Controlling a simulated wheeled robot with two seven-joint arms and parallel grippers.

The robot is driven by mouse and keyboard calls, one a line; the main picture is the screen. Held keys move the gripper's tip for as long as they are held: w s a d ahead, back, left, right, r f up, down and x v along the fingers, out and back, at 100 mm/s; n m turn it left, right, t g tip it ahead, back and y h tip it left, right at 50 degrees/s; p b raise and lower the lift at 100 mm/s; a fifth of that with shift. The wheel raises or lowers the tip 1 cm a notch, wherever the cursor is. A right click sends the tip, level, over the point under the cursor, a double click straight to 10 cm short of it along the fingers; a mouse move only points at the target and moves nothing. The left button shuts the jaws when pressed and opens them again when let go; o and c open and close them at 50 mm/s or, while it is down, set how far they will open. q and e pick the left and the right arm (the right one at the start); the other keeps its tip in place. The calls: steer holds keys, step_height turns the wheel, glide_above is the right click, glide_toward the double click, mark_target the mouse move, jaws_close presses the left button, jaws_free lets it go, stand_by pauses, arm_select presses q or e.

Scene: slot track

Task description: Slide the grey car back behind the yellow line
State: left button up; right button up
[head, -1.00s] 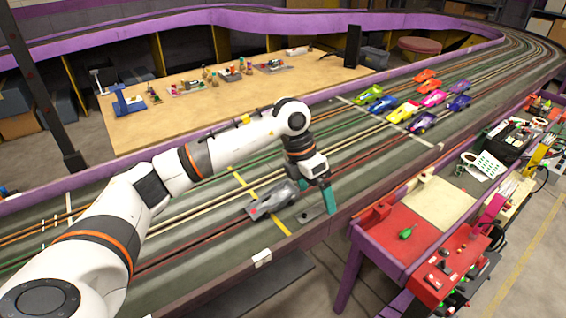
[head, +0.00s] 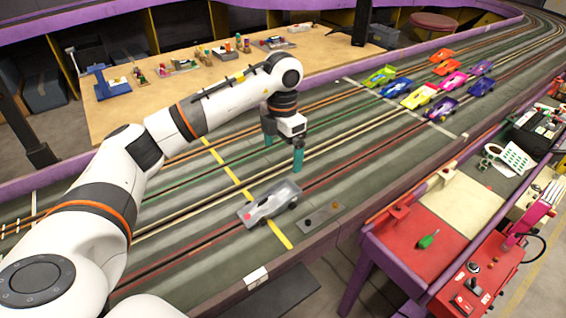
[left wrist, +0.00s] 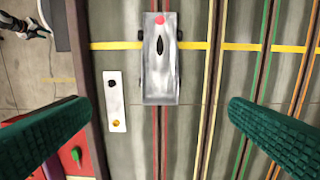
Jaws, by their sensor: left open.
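The grey car (head: 268,204) stands on the red-edged lane of the track and straddles the yellow line (head: 232,176). Its end with the red dot is on the left side of the line, and most of the body is on the right side. In the left wrist view the car (left wrist: 160,70) lies across the yellow line (left wrist: 110,46), red-dot end up. My left gripper (head: 284,150) is open and empty, above the track and apart from the car. Its green fingers (left wrist: 162,112) are spread wide in the wrist view.
A small plate with two buttons (head: 321,218) lies beside the car near the track's front edge. Several coloured cars (head: 421,95) stand farther along the track to the right. A red control table (head: 400,236) stands in front. The lanes left of the yellow line are clear.

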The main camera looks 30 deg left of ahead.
mark_target(283, 196)
arm_select(q)
step_height(283, 196, down, 14)
steer(key=shift+f+b, duration=0.1)
steer(key=shift+b, duration=1)
steer(key=shift+f, duration=0.75)
arm_select(e)
steer(key=f, duration=0.1)
steer(key=s+f, duration=0.1)
steer(key=d+f, duration=0.1)
steer(key=shift+s+f, duration=0.2)
steer(key=shift+s, duration=0.15)
